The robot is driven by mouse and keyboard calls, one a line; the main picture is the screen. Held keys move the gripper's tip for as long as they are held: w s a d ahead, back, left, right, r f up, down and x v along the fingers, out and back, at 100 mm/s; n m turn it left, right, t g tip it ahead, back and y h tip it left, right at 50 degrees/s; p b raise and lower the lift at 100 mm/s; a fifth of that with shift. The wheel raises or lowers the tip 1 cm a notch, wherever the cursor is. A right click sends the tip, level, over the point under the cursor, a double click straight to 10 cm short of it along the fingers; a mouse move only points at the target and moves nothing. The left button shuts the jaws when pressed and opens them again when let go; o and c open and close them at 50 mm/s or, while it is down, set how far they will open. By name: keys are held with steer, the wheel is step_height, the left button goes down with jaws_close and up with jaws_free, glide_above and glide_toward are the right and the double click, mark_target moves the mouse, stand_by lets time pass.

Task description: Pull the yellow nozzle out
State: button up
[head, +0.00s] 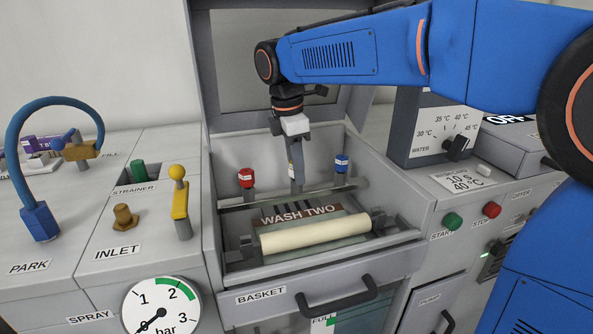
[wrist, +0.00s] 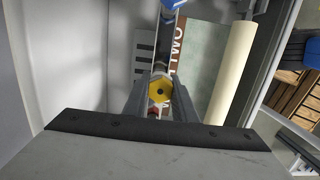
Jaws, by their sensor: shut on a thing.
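The yellow nozzle (wrist: 159,90) shows in the wrist view as a yellow six-sided top with a dark centre, between my fingers. My gripper (head: 296,178) is shut on it, reaching down into the open wash box. In the head view the gripper hides nearly all of the nozzle. A red nozzle (head: 247,178) stands to its left and a blue nozzle (head: 341,163) to its right, along the same bar (head: 320,188). The blue one also shows at the top of the wrist view (wrist: 172,4). I cannot tell whether the yellow nozzle's lower end is still seated in the bar.
A cream roller (head: 315,234) lies across the box in front of the bar, beside the "WASH TWO" plate (head: 300,211). The raised lid (head: 270,60) stands behind. A yellow lever (head: 180,204) and a blue hose (head: 40,222) are on the left panel. The water dial box (head: 430,125) is at right.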

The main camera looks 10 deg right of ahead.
steer(key=shift+r, duration=0.35)
steer(key=shift+r, duration=3.1)
steer(key=shift+s+d, duration=0.1)
